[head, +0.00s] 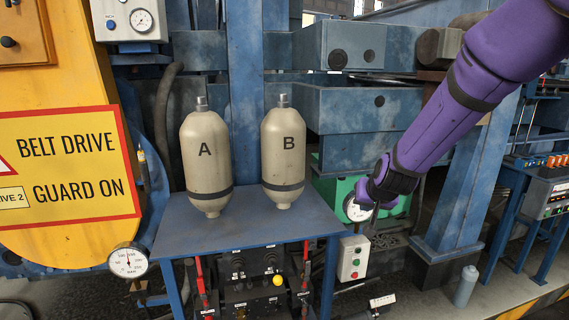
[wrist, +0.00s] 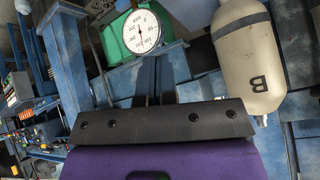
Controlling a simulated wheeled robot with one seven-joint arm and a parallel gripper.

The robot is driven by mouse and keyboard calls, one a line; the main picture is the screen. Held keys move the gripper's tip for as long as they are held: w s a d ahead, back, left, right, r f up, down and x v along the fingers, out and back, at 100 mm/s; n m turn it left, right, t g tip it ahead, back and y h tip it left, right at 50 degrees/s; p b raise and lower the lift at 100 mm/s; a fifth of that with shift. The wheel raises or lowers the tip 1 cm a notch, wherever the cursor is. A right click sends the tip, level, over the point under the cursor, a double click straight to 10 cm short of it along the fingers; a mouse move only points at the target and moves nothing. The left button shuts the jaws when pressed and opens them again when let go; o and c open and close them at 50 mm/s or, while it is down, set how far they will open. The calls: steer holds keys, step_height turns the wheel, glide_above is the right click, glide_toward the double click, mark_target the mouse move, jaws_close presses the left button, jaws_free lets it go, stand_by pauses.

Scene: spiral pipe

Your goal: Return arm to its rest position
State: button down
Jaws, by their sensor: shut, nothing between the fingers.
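My purple arm reaches in from the upper right of the head view. My gripper (head: 374,208) is at its lower end, in front of a green box with a round gauge and to the right of the blue table. The fingers are small and dark there; they are shut and hold nothing. In the wrist view, my gripper (wrist: 155,88) shows only in part beyond the black bracket, below the gauge (wrist: 140,30). It appears clear of bottle B (wrist: 247,55), which is at the upper right there.
Bottles A (head: 206,160) and B (head: 283,150) stand upright on the blue table (head: 240,228). A push-button box (head: 353,257) hangs at its right side. A blue post (head: 462,190) stands right of my gripper. A grey bottle (head: 466,285) stands on the floor.

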steer(key=s+d+r+y, duration=0.1)
steer(key=s+d+r, duration=0.1)
steer(key=s+r, duration=0.7)
steer(key=s+d+r+g, duration=0.1)
steer(key=s+d+r, duration=0.1)
steer(key=s, duration=0.7)
steer(key=s+d+r+n+g+h, duration=0.1)
steer(key=s+d+r, duration=0.1)
steer(key=s, duration=0.7)
steer(key=s+d+r+g, duration=0.1)
steer(key=s+d+r, duration=0.2)
steer(key=s, duration=0.6)
steer(key=shift+n+h, duration=0.4)
